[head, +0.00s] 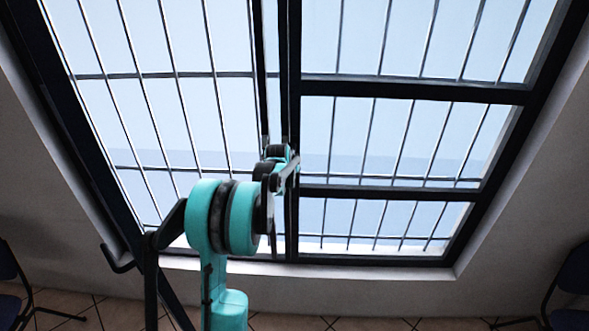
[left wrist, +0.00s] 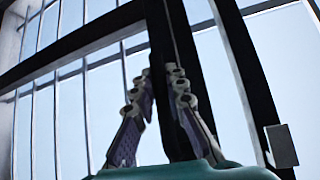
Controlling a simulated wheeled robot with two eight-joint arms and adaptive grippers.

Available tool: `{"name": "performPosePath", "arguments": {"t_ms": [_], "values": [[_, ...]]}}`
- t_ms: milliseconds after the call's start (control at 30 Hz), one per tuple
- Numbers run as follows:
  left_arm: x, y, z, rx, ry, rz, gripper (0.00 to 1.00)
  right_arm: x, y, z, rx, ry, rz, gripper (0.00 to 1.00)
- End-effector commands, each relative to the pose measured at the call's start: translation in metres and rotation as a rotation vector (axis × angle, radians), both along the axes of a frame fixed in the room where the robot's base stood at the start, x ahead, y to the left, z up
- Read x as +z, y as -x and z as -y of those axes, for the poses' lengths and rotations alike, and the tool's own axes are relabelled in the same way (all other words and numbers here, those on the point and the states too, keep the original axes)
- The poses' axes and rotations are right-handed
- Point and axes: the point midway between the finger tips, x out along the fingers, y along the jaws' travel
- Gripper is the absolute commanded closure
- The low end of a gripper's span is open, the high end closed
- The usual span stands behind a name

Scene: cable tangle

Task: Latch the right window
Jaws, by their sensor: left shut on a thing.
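The right window (head: 410,95) is a dark-framed sash with pale panes, and it looks closed or nearly closed. Its upright edge meets a dark middle post (head: 293,60) in the centre of the head view. My left gripper (head: 283,152) is at that middle upright, partly hidden by my teal arm. In the left wrist view, its two fingers (left wrist: 162,75) stand on either side of a dark upright bar (left wrist: 175,35). The gripper is shut on this bar; whether it is a handle or the frame edge I cannot tell. My right gripper is out of view.
Thin bars cross behind the panes. The left window (head: 150,100) has a dark frame, with a dark hooked piece (head: 118,262) near its lower left corner. Chairs stand at the lower left (head: 12,275) and lower right (head: 570,290), on a tiled floor.

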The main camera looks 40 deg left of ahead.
Motion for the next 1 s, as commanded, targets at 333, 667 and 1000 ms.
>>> {"name": "performPosePath", "arguments": {"t_ms": [333,667,1000], "values": [[-0.001,0.001,-0.001,-0.001,-0.003,-0.005,1.00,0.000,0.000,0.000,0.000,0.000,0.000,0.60],[0.000,0.001,-0.001,0.000,-0.002,-0.003,0.66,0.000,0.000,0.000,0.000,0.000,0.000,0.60],[0.024,0.024,0.008,0.001,-0.003,-0.003,0.66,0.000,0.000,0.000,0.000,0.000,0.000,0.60]]}}
